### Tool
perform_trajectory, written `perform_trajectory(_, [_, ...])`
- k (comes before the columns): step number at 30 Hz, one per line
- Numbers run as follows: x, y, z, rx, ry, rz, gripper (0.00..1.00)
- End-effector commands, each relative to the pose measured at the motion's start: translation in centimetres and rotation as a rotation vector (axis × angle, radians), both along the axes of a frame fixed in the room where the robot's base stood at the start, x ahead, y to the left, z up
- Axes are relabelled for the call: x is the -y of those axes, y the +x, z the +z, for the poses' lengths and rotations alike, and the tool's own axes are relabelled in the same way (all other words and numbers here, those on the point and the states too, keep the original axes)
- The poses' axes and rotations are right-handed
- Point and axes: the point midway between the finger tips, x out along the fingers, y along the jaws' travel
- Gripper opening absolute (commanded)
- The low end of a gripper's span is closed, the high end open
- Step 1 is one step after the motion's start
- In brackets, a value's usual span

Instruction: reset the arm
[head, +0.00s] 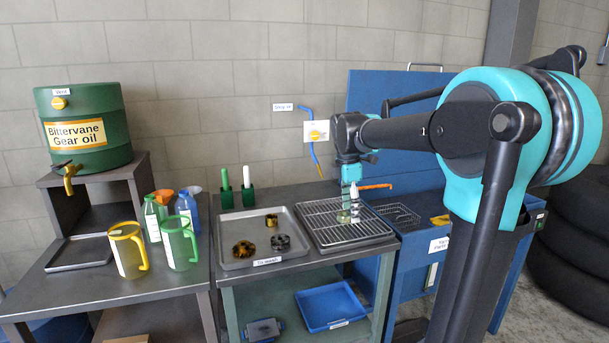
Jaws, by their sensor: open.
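My arm reaches in from the right, its dark link level and its teal wrist above the wire rack (325,232). My gripper (351,181) points down over the back right part of the rack and is open. Its fingers are small in the picture. A small white-topped bottle (354,198) stands on the rack just under or beside the fingers. A small greenish clear container (344,216) is left of the bottle. I cannot tell whether the fingers touch either one.
A grey tray (228,262) left of the rack holds several ring-shaped parts. Jugs (127,250), bottles and a green oil drum (85,150) stand further left. A blue panel (395,145) rises behind the arm. Tyres (572,250) are at right. A blue bin (330,306) sits on the lower shelf.

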Motion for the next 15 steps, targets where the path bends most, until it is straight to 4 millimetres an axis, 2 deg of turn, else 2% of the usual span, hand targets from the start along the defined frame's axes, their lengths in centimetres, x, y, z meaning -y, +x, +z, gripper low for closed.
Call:
perform_trajectory(8, [1.2,-2.5,-3.4,0.063,0.040,-0.242,0.61])
perform_trajectory(11, [1.8,-3.9,-5.1,0.095,0.065,-0.369,0.61])
perform_trajectory(15, [2.8,-6.8,-8.4,0.150,0.118,-0.609,0.61])
